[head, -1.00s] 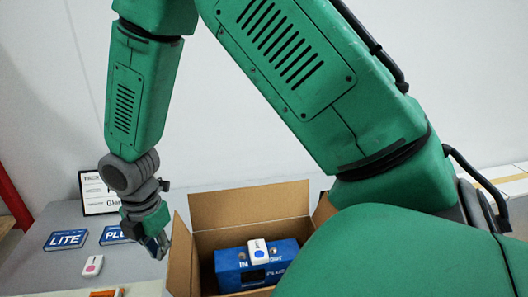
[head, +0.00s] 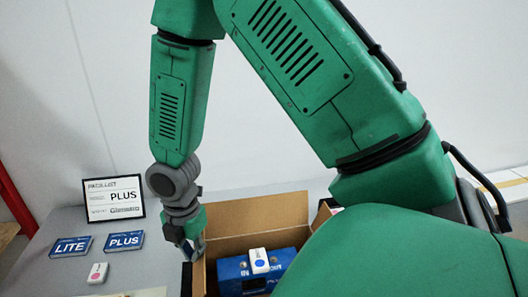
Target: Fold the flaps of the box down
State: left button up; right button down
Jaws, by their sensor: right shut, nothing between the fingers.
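The open cardboard box (head: 240,243) stands on the table. Its back flap (head: 257,216) stands up. A bit of the right flap (head: 323,212) shows behind my arm. The left flap (head: 198,278) looks narrow and nearly upright beside my gripper. The front of the box is out of frame or hidden. My right gripper (head: 193,252) is shut and empty, pointing down at the left flap; I cannot tell whether it touches it. In the box lie a blue analyser (head: 234,268) and a white device with a blue button (head: 259,261). My left gripper is not in view.
Left of the box lie a LITE card (head: 70,247), a PLUS card (head: 124,241) and a white device with a pink button (head: 97,273). A framed packlist reading PLUS (head: 113,198) stands behind them. My right arm hides the box's right side.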

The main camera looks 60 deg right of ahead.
jog(key=s+d+f+b, duration=0.2)
jog(key=s+d+f, duration=0.2)
jog(key=s, duration=0.1)
jog(key=shift+f, duration=0.35)
dwell(0.6)
jog(key=shift+f+b, duration=0.3)
jog(key=shift+f, duration=0.25)
dwell(0.7)
jog(key=shift+r, duration=0.1)
notch_tip(320, 180, up, 7)
jog(key=p, duration=0.7)
jog(key=shift+r, duration=0.2)
